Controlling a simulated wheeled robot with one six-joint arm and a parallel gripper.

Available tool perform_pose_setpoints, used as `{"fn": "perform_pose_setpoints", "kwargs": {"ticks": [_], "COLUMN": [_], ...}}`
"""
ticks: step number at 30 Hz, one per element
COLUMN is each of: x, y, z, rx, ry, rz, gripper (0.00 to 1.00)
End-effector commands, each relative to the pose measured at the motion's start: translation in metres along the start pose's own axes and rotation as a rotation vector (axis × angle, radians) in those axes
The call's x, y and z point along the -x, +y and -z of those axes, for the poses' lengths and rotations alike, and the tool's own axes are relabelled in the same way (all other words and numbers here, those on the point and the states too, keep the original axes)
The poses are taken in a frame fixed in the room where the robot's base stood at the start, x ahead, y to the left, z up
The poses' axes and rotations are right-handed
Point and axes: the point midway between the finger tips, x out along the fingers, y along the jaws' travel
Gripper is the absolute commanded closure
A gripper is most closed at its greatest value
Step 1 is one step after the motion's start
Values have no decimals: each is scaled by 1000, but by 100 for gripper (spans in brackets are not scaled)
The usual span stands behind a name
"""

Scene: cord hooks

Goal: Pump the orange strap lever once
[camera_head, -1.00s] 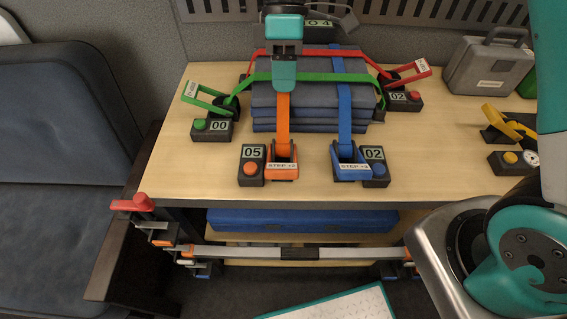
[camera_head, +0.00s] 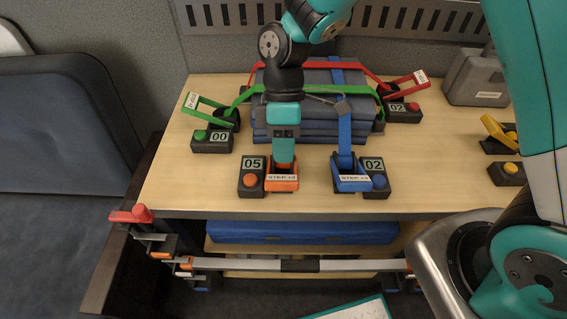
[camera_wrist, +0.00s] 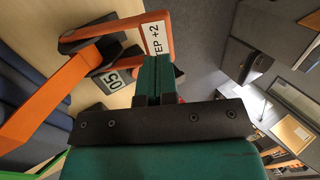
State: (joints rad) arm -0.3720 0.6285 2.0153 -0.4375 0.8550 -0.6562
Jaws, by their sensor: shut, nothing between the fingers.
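In the wrist view the lever frame (camera_wrist: 120,37) and the wide orange strap (camera_wrist: 45,108) are at the left. My gripper (camera_head: 283,163) is shut and empty, pointing down just behind and above the lever. In the wrist view its closed green fingers (camera_wrist: 156,75) reach close to the labelled bar; I cannot tell whether they touch. My gripper and arm hide the orange strap in the head view.
A blue lever (camera_head: 352,184) with a box reading 02 (camera_head: 376,177) stands close to the right. Green (camera_head: 208,113) and red (camera_head: 403,84) levers flank the strapped grey-blue stack (camera_head: 315,125). A yellow lever (camera_head: 498,132) is at the far right. Bare table (camera_head: 440,160) lies between.

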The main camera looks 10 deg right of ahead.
Motion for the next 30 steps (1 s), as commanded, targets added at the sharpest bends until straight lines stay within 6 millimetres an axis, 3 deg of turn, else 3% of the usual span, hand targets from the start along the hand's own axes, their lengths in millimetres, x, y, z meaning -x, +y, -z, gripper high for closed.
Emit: {"fn": "perform_pose_setpoints", "kwargs": {"ticks": [7,21,30], "x": [-29,-36,-72], "y": [-1,0,-2], "z": [0,0,4], "rx": [0,0,10], "ry": [-1,-1,-3], "rz": [1,-12,-304], "gripper": [100,100,100]}}
